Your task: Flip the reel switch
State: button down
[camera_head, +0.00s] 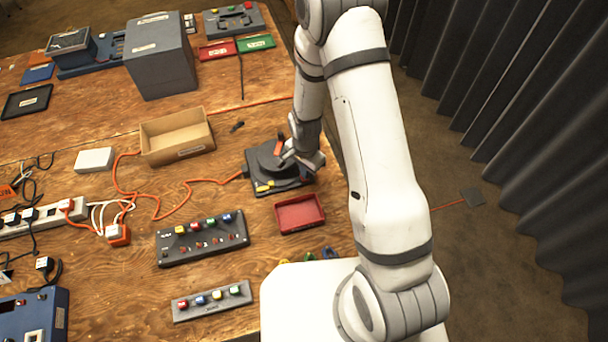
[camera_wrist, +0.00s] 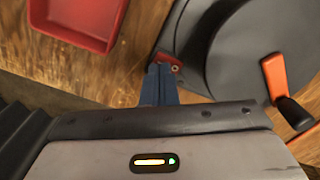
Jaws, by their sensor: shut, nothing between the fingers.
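The reel (camera_head: 262,160) is a black round drum on a dark square base, with an orange crank. In the wrist view the drum (camera_wrist: 240,45) fills the upper right, with the orange crank (camera_wrist: 274,76) at the right edge. A small red part (camera_wrist: 168,61), probably the reel switch, shows at the base's corner, partly hidden by my fingers. My gripper (camera_wrist: 160,70) is shut and empty, its blue-grey fingertips right at this red part. I cannot tell whether they touch. In the head view my gripper (camera_head: 308,166) covers the reel's right side.
A red tray (camera_head: 300,213) lies just in front of the reel; it also shows in the wrist view (camera_wrist: 75,37). A cardboard box (camera_head: 177,137) stands behind left. An orange cord (camera_head: 158,205) runs left from the reel. A button panel (camera_head: 202,239) lies front left. The table edge is close at right.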

jog(key=shift+f+b, duration=0.8)
jog(key=shift+f, duration=0.1)
dwell(0.8)
jog(key=shift+r, duration=0.1)
jog(key=shift+r+p, duration=1.95)
jog(key=shift+r, duration=1.55)
